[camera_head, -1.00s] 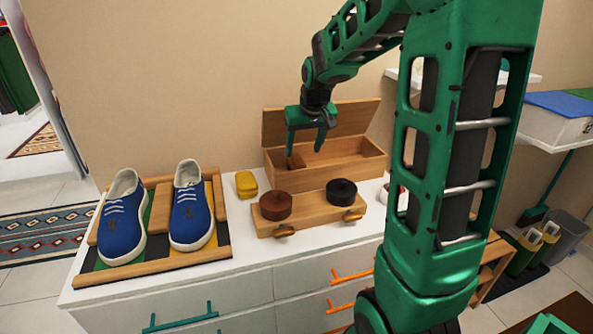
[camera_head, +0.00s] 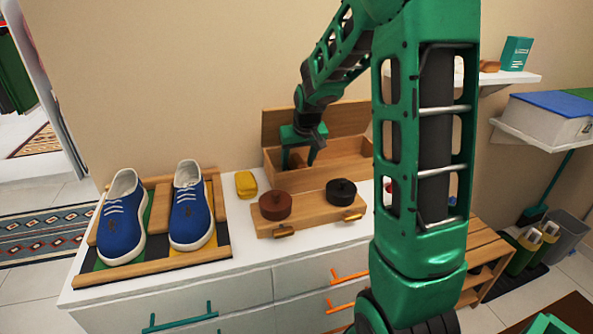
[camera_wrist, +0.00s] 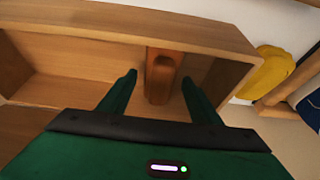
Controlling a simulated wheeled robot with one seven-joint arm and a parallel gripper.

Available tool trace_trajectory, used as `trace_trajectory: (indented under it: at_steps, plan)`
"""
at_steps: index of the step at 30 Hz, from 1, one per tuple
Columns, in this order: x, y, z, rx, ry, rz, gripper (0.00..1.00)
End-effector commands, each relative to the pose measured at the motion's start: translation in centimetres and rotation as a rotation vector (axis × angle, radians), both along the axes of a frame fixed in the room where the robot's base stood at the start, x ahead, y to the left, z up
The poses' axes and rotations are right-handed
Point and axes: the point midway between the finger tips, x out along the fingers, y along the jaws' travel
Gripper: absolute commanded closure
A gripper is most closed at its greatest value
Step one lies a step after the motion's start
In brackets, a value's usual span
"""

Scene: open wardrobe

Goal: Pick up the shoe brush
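The shoe brush (camera_wrist: 162,75) is a brown wooden piece inside the open wooden box (camera_wrist: 220,42), near one end. In the head view the brush (camera_head: 297,161) is partly hidden behind my gripper (camera_head: 299,160). In the wrist view my gripper (camera_wrist: 158,95) is open, with one green finger on each side of the brush. Both fingers look apart from it. I cannot tell how deep the fingertips are relative to the box rim. The brush's underside is hidden.
A wooden tray with a brown tin (camera_head: 275,205) and a black tin (camera_head: 341,191) stands in front of the box. A yellow sponge (camera_head: 246,184) and blue shoes (camera_head: 188,207) are to the left. The box walls and raised lid (camera_head: 345,119) surround the gripper closely.

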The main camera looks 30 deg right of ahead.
Motion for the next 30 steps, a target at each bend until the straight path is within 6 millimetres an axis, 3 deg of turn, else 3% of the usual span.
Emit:
trace_trajectory:
  at_steps: [1,5,15,25,30]
  plan:
    - [0.0,0.0,0.0,0.0,0.0,0.0,0.56]
    - [0.0,0.0,0.0,0.0,0.0,0.0,0.86]
    - [0.0,0.0,0.2,-0.001,-0.002,0.0,0.86]
    - [0.1,0.1,3.0,-0.001,-0.004,0.002,0.86]
    - [-0.1,0.2,2.7,-0.019,-0.066,0.001,0.86]
